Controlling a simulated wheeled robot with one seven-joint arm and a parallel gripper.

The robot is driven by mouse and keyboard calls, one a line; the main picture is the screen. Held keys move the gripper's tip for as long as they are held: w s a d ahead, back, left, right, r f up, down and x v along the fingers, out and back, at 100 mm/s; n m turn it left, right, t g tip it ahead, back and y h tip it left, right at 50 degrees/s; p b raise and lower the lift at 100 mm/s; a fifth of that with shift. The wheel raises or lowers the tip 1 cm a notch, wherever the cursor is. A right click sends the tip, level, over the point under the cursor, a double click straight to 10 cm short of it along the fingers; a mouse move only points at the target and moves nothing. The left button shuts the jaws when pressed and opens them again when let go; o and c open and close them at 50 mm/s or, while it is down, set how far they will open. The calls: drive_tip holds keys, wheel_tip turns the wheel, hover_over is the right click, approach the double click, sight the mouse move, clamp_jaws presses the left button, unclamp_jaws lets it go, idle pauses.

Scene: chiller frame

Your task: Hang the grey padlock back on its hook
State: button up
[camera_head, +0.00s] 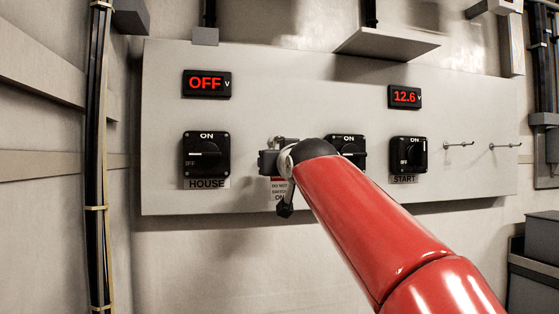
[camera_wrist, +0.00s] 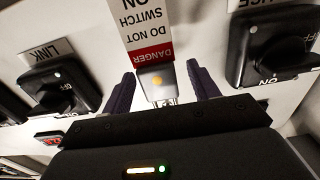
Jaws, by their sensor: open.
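The grey padlock (camera_wrist: 156,76), with an orange spot on its face, is between the two spread fingers of my gripper (camera_wrist: 163,86) in the wrist view. Gaps show on both sides of it. Its metal shackle (camera_wrist: 166,102) is partly hidden by the gripper body. A red and white DANGER tag (camera_wrist: 148,35) is beside the padlock. In the head view my gripper (camera_head: 270,161) is at the panel between the HOUSE and LINK switches, and the tag (camera_head: 278,189) shows just below. I cannot tell what the shackle hangs on. Two bare hooks, left (camera_head: 459,144) and right (camera_head: 505,146), stick out at the panel's right.
The panel (camera_head: 300,75) carries the HOUSE switch (camera_head: 206,154), LINK switch (camera_head: 347,147) and START switch (camera_head: 408,155). One display (camera_head: 206,84) reads OFF, the other (camera_head: 405,97) 12.6. A ledge (camera_head: 388,42) juts out above. Grey boxes (camera_head: 535,270) stand at lower right.

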drive_tip(key=shift+w, duration=0.15)
drive_tip(key=c, duration=1.1)
drive_tip(key=shift+c, duration=0.3)
drive_tip(key=shift+r, duration=0.1)
drive_tip(key=shift+r, duration=0.8)
drive_tip(key=b+v, duration=0.4)
drive_tip(key=v, duration=1.4)
